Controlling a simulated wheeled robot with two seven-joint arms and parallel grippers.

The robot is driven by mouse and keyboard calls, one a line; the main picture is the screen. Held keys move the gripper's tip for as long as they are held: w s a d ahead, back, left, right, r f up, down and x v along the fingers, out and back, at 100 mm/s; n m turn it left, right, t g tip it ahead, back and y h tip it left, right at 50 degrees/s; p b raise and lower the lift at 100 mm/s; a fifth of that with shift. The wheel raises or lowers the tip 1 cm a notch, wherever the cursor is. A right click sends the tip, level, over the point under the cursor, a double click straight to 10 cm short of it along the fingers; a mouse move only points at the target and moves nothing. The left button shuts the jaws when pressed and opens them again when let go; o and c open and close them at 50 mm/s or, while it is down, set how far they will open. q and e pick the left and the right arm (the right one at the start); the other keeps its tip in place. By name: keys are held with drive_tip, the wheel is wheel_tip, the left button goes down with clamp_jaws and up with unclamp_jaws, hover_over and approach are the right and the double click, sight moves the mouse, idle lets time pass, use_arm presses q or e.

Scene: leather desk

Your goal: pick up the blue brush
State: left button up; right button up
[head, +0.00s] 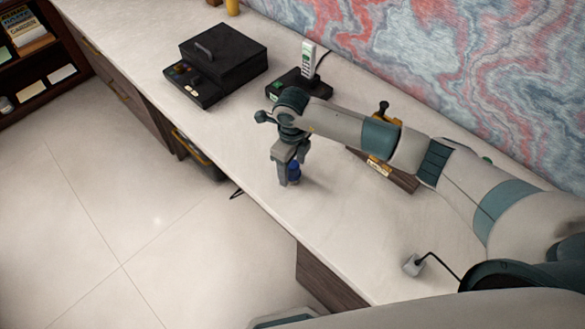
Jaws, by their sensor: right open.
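The blue brush (294,171) stands on the white desk top near its front edge. Only a small dark blue part of it shows, because my right gripper covers the rest. My right gripper (289,179) points down at the brush, with its fingers beside or around it. The jaws are open; I cannot tell whether a finger touches the brush. My left gripper is not in view.
A black box-shaped device (228,52) sits at the back left of the desk (200,125). A phone on a black base (300,82) stands behind my right gripper. A wooden item (402,180) lies under my right arm.

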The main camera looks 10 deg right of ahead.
drive_tip(key=shift+f, duration=0.3)
drive_tip(key=c, duration=1.1)
drive_tip(key=shift+c, duration=0.2)
drive_tip(key=shift+r, duration=0.1)
